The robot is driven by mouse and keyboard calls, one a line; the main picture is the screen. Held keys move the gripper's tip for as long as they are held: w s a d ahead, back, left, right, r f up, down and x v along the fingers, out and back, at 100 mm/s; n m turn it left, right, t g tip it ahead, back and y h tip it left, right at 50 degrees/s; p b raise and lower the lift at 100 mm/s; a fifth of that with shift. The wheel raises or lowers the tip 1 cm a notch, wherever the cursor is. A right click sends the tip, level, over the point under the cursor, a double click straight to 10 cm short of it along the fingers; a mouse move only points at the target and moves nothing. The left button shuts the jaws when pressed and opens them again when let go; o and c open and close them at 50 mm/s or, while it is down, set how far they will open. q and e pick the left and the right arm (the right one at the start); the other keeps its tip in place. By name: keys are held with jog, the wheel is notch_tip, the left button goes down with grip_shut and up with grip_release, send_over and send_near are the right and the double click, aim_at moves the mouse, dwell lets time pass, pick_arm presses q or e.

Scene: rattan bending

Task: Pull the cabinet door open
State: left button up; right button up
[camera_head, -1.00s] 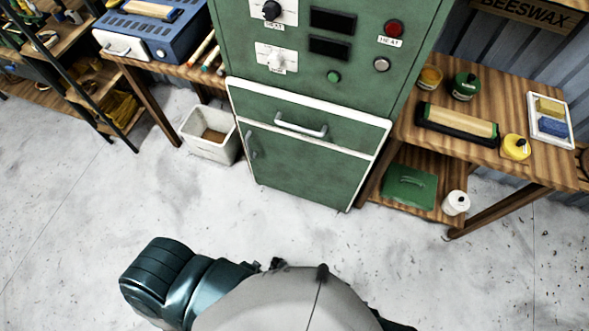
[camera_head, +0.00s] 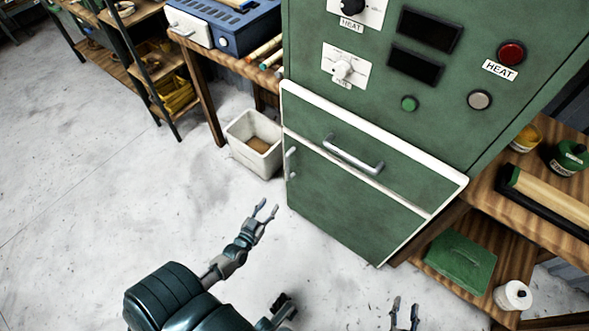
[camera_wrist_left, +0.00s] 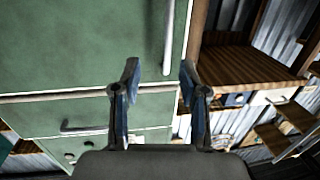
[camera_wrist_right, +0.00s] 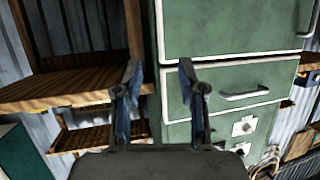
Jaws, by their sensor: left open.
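The green cabinet's lower door (camera_head: 345,205) is shut, with a vertical silver handle (camera_head: 290,163) at its left edge. The left wrist view shows the door upside down (camera_wrist_left: 80,45), with its handle (camera_wrist_left: 168,38) beyond the fingertips. My left gripper (camera_head: 266,212) is open and empty, in front of and below the handle and apart from it. My right gripper (camera_head: 405,314) is open and empty, low at the bottom of the head view. In the right wrist view the door (camera_wrist_right: 235,28) stands beyond its fingers, to the right.
Above the door is a closed drawer (camera_head: 400,175) with a horizontal handle (camera_head: 353,156). A white bin (camera_head: 254,146) stands left of the cabinet. A wooden bench (camera_head: 515,245) with a green box (camera_head: 460,262) stands at right. The floor in front is clear.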

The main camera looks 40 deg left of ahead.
pick_arm(q)
jog(key=w+a+r, duration=0.2)
jog(key=b, duration=0.3)
send_near(287, 168)
jog(key=shift+t+y, duration=0.4)
jog(key=w, duration=0.1)
jog(key=w+f, duration=0.1)
jog(key=w, duration=0.2)
jog(key=shift+a+f, duration=0.25)
jog(key=shift+f, duration=0.05)
jog(key=w, duration=0.3)
jog(key=w+a+b, duration=0.1)
jog(key=w, duration=0.1)
jog(key=shift+w+a, duration=0.1)
jog(key=shift+w, duration=0.25)
jog(key=shift+w+r, duration=0.15)
jog(key=shift+w, duration=0.35)
pick_arm(e)
notch_tip(287, 168, up, 12)
jog(key=a+t+y, duration=0.1)
jog(key=t+y, duration=0.1)
jog(key=t, duration=0.6)
jog(key=shift+m+t, duration=0.3)
jog(key=shift+w+r, duration=0.1)
pick_arm(q)
grip_shut()
pick_arm(e)
jog(key=shift+w, duration=0.1)
